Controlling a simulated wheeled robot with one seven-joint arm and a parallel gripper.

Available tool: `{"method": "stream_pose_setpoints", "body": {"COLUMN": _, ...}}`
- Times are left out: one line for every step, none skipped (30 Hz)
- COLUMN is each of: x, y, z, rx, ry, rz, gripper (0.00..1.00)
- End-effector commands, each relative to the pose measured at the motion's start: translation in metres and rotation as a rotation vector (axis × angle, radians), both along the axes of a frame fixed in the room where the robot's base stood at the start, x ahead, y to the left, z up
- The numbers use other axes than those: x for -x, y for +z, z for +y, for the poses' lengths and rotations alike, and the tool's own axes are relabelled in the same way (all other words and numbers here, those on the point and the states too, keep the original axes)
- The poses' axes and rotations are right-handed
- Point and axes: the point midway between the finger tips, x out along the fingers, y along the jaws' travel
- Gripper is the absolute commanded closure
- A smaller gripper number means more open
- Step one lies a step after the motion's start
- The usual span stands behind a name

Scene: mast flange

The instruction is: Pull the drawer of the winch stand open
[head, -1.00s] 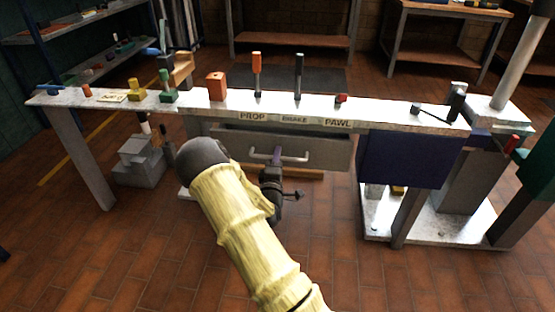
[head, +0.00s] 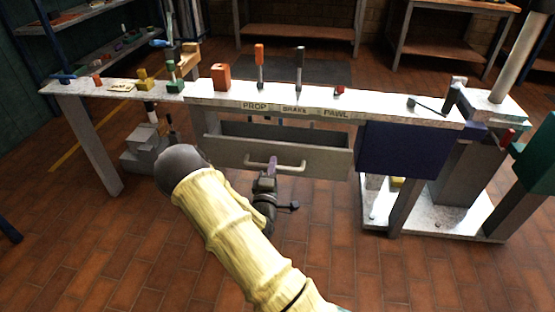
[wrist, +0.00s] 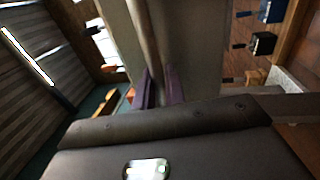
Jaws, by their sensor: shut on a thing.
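The winch stand (head: 385,107) is a pale-topped bench with PROP, BRAKE and PAWL labels along its front edge. Its grey drawer (head: 325,163) stands part-way out below the labels, and its dark inside shows behind the front panel. The drawer has a pale bar handle (head: 291,169). My gripper (head: 271,165), with purple fingers, is shut on the handle near its middle. In the wrist view the fingers (wrist: 158,92) close around the handle bar (wrist: 143,35). The drawer's floor is mostly hidden.
An orange block (head: 221,77), upright handles and a red piece (head: 340,90) stand on the bench top. A dark blue panel (head: 403,150) hangs right of the drawer. A grey stepped block (head: 143,150) stands at left. The tiled floor in front is clear.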

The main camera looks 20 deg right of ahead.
Motion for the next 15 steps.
{"method": "stream_pose_setpoints", "body": {"x": 0.0007, "y": -0.0008, "z": -0.0004, "rx": 0.000, "ry": -0.002, "rz": 0.001, "gripper": 1.00}}
{"method": "stream_pose_setpoints", "body": {"x": 0.0006, "y": -0.0008, "z": -0.0006, "rx": 0.000, "ry": -0.002, "rz": 0.001, "gripper": 1.00}}
{"method": "stream_pose_setpoints", "body": {"x": 0.0006, "y": -0.0008, "z": -0.0008, "rx": 0.000, "ry": -0.003, "rz": 0.001, "gripper": 1.00}}
{"method": "stream_pose_setpoints", "body": {"x": 0.0006, "y": -0.0008, "z": -0.0008, "rx": 0.000, "ry": -0.003, "rz": 0.001, "gripper": 1.00}}
{"method": "stream_pose_setpoints", "body": {"x": 0.0006, "y": -0.0008, "z": -0.0009, "rx": 0.000, "ry": -0.003, "rz": 0.001, "gripper": 1.00}}
{"method": "stream_pose_setpoints", "body": {"x": 0.0005, "y": -0.0009, "z": -0.0010, "rx": 0.000, "ry": -0.003, "rz": 0.001, "gripper": 1.00}}
{"method": "stream_pose_setpoints", "body": {"x": 0.0005, "y": -0.0009, "z": -0.0010, "rx": 0.000, "ry": -0.003, "rz": 0.001, "gripper": 1.00}}
{"method": "stream_pose_setpoints", "body": {"x": 0.0005, "y": -0.0009, "z": -0.0010, "rx": 0.000, "ry": -0.003, "rz": 0.001, "gripper": 0.82}}
{"method": "stream_pose_setpoints", "body": {"x": 0.0005, "y": -0.0008, "z": -0.0011, "rx": 0.000, "ry": -0.003, "rz": 0.001, "gripper": 0.74}}
{"method": "stream_pose_setpoints", "body": {"x": 0.0005, "y": -0.0008, "z": -0.0011, "rx": 0.000, "ry": -0.003, "rz": 0.001, "gripper": 0.70}}
{"method": "stream_pose_setpoints", "body": {"x": 0.0004, "y": -0.0006, "z": -0.0012, "rx": 0.000, "ry": -0.003, "rz": 0.000, "gripper": 0.70}}
{"method": "stream_pose_setpoints", "body": {"x": 0.0004, "y": -0.0006, "z": -0.0012, "rx": 0.000, "ry": -0.003, "rz": 0.000, "gripper": 0.70}}
{"method": "stream_pose_setpoints", "body": {"x": 0.0004, "y": -0.0005, "z": -0.0011, "rx": 0.000, "ry": -0.003, "rz": 0.000, "gripper": 0.70}}
{"method": "stream_pose_setpoints", "body": {"x": 0.0003, "y": -0.0004, "z": -0.0012, "rx": 0.000, "ry": -0.003, "rz": 0.000, "gripper": 0.70}}
{"method": "stream_pose_setpoints", "body": {"x": 0.0003, "y": -0.0003, "z": -0.0011, "rx": 0.000, "ry": -0.003, "rz": 0.000, "gripper": 0.70}}
